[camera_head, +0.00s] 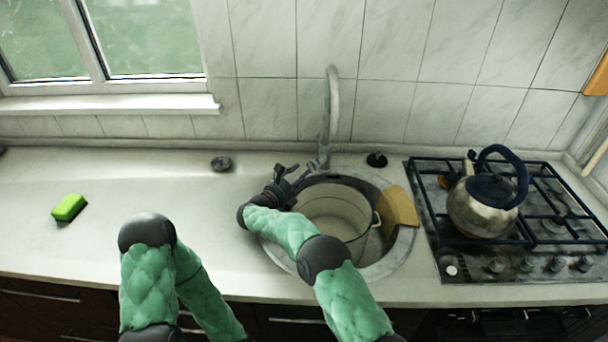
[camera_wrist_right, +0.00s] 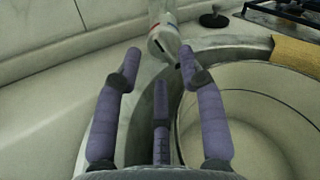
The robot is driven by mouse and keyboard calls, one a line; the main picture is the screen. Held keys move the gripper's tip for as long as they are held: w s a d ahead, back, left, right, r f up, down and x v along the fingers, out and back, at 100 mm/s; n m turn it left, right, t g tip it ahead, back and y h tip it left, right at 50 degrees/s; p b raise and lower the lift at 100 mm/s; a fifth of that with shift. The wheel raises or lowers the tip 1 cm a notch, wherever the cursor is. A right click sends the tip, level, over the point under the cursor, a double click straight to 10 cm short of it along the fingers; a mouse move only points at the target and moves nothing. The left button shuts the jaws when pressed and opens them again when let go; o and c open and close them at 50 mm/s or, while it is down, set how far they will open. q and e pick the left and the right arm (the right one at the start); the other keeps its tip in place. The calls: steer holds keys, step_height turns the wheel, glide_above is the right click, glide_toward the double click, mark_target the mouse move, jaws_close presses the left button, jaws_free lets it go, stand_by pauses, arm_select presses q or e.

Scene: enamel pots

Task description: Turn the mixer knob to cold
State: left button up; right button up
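The mixer (camera_head: 332,105) is a tall grey tap with an upright spout, standing behind the sink against the tiled wall. Its base with the knob (camera_head: 318,164) is small in the head view. In the right wrist view the mixer's lower body (camera_wrist_right: 165,40) is white-grey with a red mark, just beyond my fingertips. My right gripper (camera_head: 288,175) is open and empty at the sink's back left, left of the mixer base. Its spread fingers (camera_wrist_right: 159,56) point at the mixer, seemingly without touching it. My left arm is folded at lower left; its gripper is out of view.
A pale pot (camera_head: 335,205) sits in the round sink (camera_head: 398,250), with a tan board (camera_head: 402,207) at its right. A black stopper (camera_head: 377,160) stands behind. A kettle (camera_head: 483,212) is on the stove (camera_head: 470,265). A green sponge (camera_head: 69,208) lies on the clear left counter.

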steer(key=shift+x, duration=1.35)
steer(key=shift+c, duration=0.3)
jaws_close()
steer(key=shift+m+b, duration=0.65)
steer(key=shift+m, duration=0.05)
steer(key=shift+o, duration=0.3)
jaws_free()
steer(key=v, duration=1.2)
